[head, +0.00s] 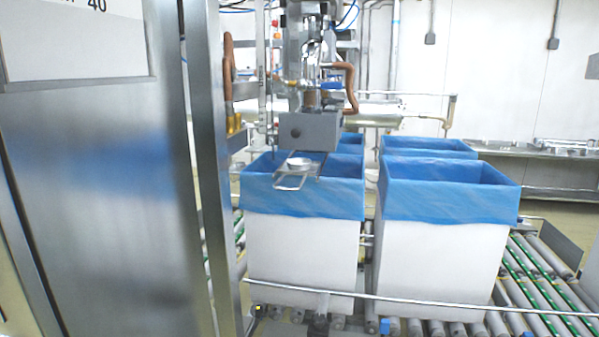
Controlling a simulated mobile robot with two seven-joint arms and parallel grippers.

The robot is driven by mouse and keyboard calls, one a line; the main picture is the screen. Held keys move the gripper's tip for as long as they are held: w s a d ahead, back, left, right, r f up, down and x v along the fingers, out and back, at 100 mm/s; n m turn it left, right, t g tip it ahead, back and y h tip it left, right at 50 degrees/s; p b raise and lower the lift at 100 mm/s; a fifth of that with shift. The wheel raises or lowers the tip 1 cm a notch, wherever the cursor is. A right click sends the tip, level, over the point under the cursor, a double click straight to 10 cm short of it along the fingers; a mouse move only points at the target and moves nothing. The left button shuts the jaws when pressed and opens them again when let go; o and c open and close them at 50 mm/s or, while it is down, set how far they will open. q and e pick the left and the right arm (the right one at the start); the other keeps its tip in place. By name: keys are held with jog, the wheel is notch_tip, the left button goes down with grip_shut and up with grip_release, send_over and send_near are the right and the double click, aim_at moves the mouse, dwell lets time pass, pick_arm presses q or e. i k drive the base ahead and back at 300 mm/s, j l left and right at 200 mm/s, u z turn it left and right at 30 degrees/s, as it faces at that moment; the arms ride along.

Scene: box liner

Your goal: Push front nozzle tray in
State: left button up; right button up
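The front nozzle tray (296,180) is a small metal frame with a handle-like front loop. It sticks out toward me below the grey nozzle block (308,132), above the near left lined box. A small round silvery dish (299,163) sits on it. How far the tray reaches under the block is hard to tell. Neither of my grippers shows in the head view.
White boxes with blue liners, the near left (300,255) and near right (430,260), stand on a roller conveyor (540,285). A metal rail (420,301) crosses in front of them. A large steel cabinet (100,190) fills the left side. A steel table (540,150) stands at the back right.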

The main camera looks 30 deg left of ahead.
aim_at(295, 174)
jog(key=i+l, duration=0.15)
jog(key=l, duration=0.15)
jog(key=i+l, duration=0.1)
jog(key=l, duration=0.15)
jog(key=i+l, duration=0.15)
jog(key=l, duration=0.15)
jog(key=i+l+u, duration=0.1)
jog(key=l, duration=0.25)
jog(key=i+l+u, duration=0.15)
jog(key=l, duration=0.15)
jog(key=i+l+u, duration=0.1)
jog(key=l, duration=0.25)
jog(key=i+j+u, duration=0.1)
jog(key=j+u, duration=0.2)
jog(key=u, duration=0.2)
jog(key=i+j+u, duration=0.1)
jog(key=j+u, duration=0.15)
jog(key=u, duration=0.2)
jog(key=i+j, duration=0.2)
jog(key=j+z, duration=0.05)
jog(key=j, duration=0.05)
